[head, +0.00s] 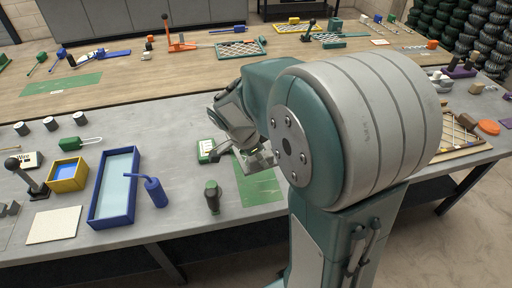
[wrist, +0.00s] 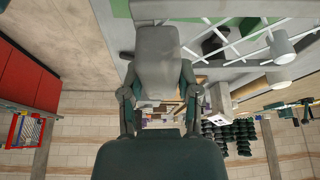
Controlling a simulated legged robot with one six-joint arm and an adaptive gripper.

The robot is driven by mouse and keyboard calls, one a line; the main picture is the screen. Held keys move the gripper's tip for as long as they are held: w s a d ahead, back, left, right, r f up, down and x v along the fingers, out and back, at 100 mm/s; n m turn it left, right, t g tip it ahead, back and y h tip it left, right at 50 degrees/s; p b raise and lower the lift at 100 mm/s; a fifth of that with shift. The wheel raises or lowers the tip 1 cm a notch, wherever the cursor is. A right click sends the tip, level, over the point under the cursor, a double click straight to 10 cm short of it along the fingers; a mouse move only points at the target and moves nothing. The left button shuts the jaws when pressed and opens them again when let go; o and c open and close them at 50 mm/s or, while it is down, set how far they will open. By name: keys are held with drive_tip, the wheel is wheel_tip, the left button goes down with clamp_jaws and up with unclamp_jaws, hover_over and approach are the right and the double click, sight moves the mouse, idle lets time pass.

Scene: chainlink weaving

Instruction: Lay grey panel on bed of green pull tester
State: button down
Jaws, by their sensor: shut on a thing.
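My gripper (head: 258,157) is low over the grey table, partly hidden by my own arm in the head view. In the wrist view my gripper (wrist: 160,60) is closed, with a lattice of pale grey bars (wrist: 240,42) at its right side. This lattice looks like the grey panel; the contact itself is hidden. On the far wooden bench, green blocks with a black lever (head: 308,32) stand around a mesh piece (head: 328,38). This may be the green pull tester, but it is too small to tell.
A green mat (head: 258,188) lies on the grey table (head: 150,228), near a dark green bottle-like piece (head: 212,197) and a small green-white box (head: 207,150). A blue tray (head: 96,196) and yellow box (head: 66,176) stand left. An orange lever device (head: 178,44) is on the far bench.

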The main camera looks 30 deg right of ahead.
drive_tip(key=shift+s+a+m+g, duration=0.3)
drive_tip(key=shift+s+a+m, duration=0.2)
drive_tip(key=shift+s+m, duration=0.3)
drive_tip(key=shift+w+d+f, duration=0.1)
drive_tip(key=shift+d, duration=0.15)
drive_tip(key=shift+a+f, duration=0.15)
drive_tip(key=shift+f, duration=3.65)
drive_tip(key=shift+f, duration=0.4)
drive_tip(key=shift+c, duration=1.3)
unclamp_jaws()
